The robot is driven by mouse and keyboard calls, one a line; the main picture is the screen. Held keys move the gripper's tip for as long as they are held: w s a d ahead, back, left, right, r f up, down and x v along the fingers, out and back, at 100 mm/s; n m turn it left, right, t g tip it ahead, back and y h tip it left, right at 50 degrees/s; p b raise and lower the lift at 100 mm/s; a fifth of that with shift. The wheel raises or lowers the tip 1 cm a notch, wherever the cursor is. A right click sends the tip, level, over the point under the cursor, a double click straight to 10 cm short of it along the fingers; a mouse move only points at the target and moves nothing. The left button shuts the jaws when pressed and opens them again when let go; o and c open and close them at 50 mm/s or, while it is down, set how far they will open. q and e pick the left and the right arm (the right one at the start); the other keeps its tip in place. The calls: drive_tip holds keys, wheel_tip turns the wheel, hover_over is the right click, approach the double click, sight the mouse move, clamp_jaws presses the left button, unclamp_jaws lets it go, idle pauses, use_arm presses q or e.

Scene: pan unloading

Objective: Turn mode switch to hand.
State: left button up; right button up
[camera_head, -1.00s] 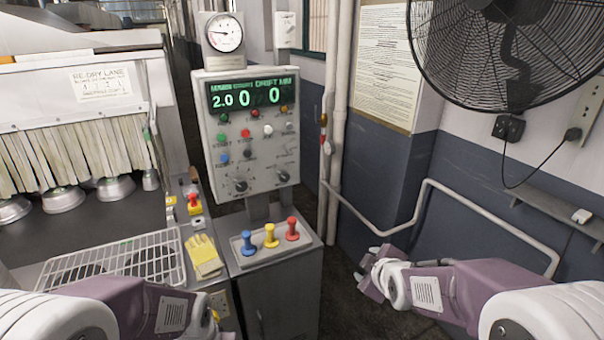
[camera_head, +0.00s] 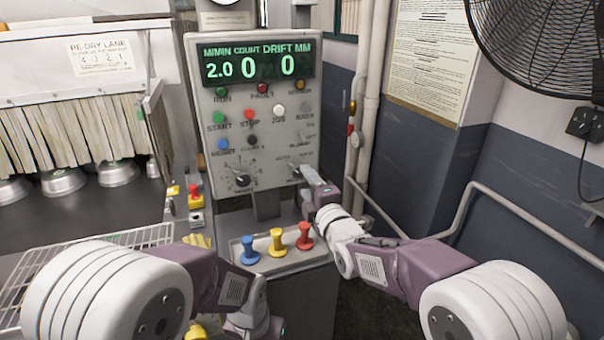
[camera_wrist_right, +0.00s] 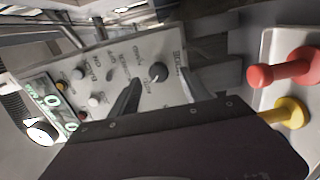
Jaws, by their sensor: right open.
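The grey control panel (camera_head: 265,120) stands in the middle of the head view, with two rotary knobs along its lower edge. The lower-right knob, which appears to be the mode switch, is hidden by my gripper in the head view. In the right wrist view a dark round knob (camera_wrist_right: 158,72) shows between the fingers; its label is too blurred to read surely. My right gripper (camera_head: 303,175) is open at the panel's lower right, and its fingers (camera_wrist_right: 160,80) lie either side of that knob. Whether they touch it is unclear. My left gripper's fingers are out of view.
Blue (camera_head: 249,250), yellow (camera_head: 277,242) and red (camera_head: 305,236) handles stand on the ledge below. A wire rack (camera_head: 60,265) is at left; pipes (camera_head: 368,90) and a fan (camera_head: 545,45) are at right.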

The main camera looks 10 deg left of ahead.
sight(299, 173)
drive_tip(key=x, duration=0.4)
drive_tip(key=shift+s+a+r+p, duration=0.15)
drive_tip(key=shift+a+r+p, duration=0.1)
drive_tip(key=shift+p, duration=0.15)
drive_tip(key=shift+w+a+f, duration=0.1)
drive_tip(key=shift+w+f, duration=0.05)
drive_tip(key=shift+w, duration=0.35)
drive_tip(key=shift+s, duration=0.15)
clamp_jaws()
